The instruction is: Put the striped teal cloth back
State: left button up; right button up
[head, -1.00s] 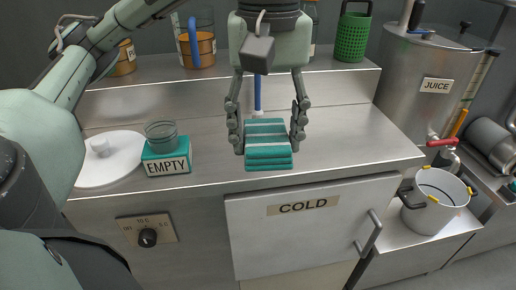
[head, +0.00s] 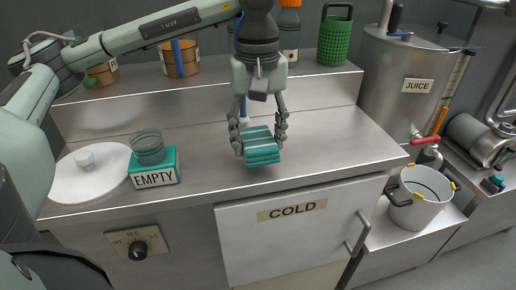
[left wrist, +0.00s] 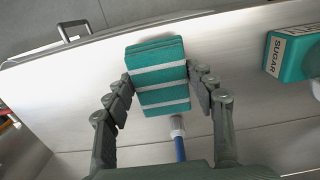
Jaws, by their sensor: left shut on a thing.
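The striped teal cloth (head: 260,147), a folded teal stack with pale stripes, is between the fingers of my left gripper (head: 260,140). The gripper is shut on it from both sides, over the counter above the COLD door. In the left wrist view the cloth (left wrist: 158,75) sits between both fingers (left wrist: 160,88). I cannot tell whether its underside touches the counter. My right gripper is not in view.
A blue-handled tool (left wrist: 180,146) with a pale head lies behind the cloth. A teal EMPTY box (head: 153,172) with a glass and a white round plate (head: 85,180) stand left. The steel counter (head: 340,138) right of the cloth is clear. A JUICE tank (head: 405,75) and a pot (head: 420,200) stand right.

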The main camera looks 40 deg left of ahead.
aim_at(258, 141)
pick_arm(q)
notch_tip(258, 141, down, 3)
jog(key=shift+r, duration=0.2)
jog(key=shift+f, duration=0.25)
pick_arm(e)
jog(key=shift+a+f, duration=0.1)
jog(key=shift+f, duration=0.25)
pick_arm(q)
jog(key=shift+f, duration=0.1)
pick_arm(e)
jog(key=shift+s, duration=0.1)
pick_arm(q)
jog(key=o, duration=0.9)
jog(key=shift+o, duration=1.1)
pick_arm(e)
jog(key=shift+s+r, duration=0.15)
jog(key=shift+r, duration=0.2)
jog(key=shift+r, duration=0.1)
